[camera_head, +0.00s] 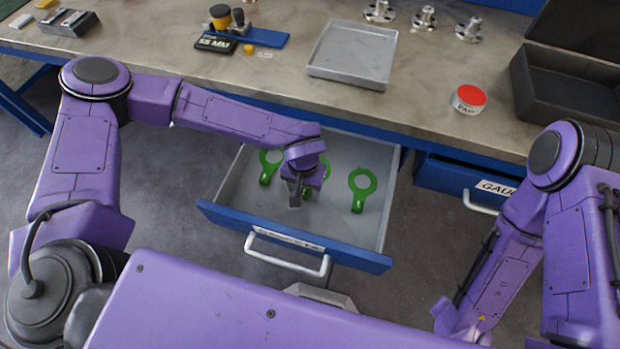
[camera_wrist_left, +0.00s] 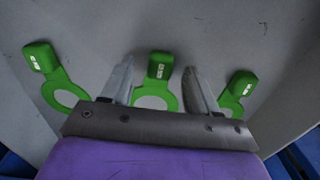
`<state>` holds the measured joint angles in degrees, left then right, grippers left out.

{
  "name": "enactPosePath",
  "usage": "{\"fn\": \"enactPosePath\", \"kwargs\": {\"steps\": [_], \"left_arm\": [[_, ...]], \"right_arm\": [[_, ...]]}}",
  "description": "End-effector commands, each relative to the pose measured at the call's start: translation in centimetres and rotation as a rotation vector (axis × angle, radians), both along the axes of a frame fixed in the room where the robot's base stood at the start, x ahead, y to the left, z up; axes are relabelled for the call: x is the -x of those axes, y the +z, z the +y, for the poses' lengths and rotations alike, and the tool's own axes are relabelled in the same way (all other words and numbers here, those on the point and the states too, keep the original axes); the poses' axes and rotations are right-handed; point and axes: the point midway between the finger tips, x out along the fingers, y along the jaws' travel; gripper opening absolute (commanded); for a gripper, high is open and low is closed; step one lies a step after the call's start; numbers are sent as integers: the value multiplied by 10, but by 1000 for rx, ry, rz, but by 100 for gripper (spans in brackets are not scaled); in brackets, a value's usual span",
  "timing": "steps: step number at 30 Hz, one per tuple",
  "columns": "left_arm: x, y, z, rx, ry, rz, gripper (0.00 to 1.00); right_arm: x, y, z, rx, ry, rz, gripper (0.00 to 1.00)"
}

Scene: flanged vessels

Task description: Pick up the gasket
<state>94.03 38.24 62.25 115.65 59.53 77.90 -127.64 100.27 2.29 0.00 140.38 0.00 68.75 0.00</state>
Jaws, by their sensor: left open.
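Three green ring-shaped gaskets with tabs lie in the open drawer (camera_head: 340,227). In the head view, one gasket (camera_head: 268,167) is at the left and one gasket (camera_head: 361,190) at the right. The middle gasket (camera_head: 324,166) is mostly hidden behind my left gripper (camera_head: 295,203). In the left wrist view, my left gripper (camera_wrist_left: 158,84) is open, with the middle gasket's tab (camera_wrist_left: 159,66) showing between its fingers. The left gasket (camera_wrist_left: 45,72) and right gasket (camera_wrist_left: 236,92) lie outside the fingers. I cannot tell the fingers' height above the tab. My right gripper is not in view.
The drawer's blue front (camera_head: 345,257) and grey side walls surround the gaskets. Above is the workbench (camera_head: 270,78) with an empty grey tray (camera_head: 353,55), a red-topped round can (camera_head: 468,99) and a dark open case (camera_head: 567,85). Another blue drawer (camera_head: 452,180) is at the right.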

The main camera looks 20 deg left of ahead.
Motion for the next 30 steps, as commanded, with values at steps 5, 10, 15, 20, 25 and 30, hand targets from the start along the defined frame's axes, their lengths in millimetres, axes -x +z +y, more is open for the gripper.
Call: {"fn": "enactPosePath", "kwargs": {"steps": [5,10,15,20,25,30], "left_arm": [[0,-9,0,1,-1,-1,60],[0,-9,0,0,-1,-1,43],[0,-9,0,0,-1,-1,0],[0,-8,0,0,0,-1,0],[-1,-3,0,0,0,-2,0],[-1,26,-1,1,-3,-7,0]], "right_arm": [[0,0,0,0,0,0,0],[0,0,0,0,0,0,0],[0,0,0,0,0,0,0],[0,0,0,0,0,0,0],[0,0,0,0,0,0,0],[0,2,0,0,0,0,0]]}}
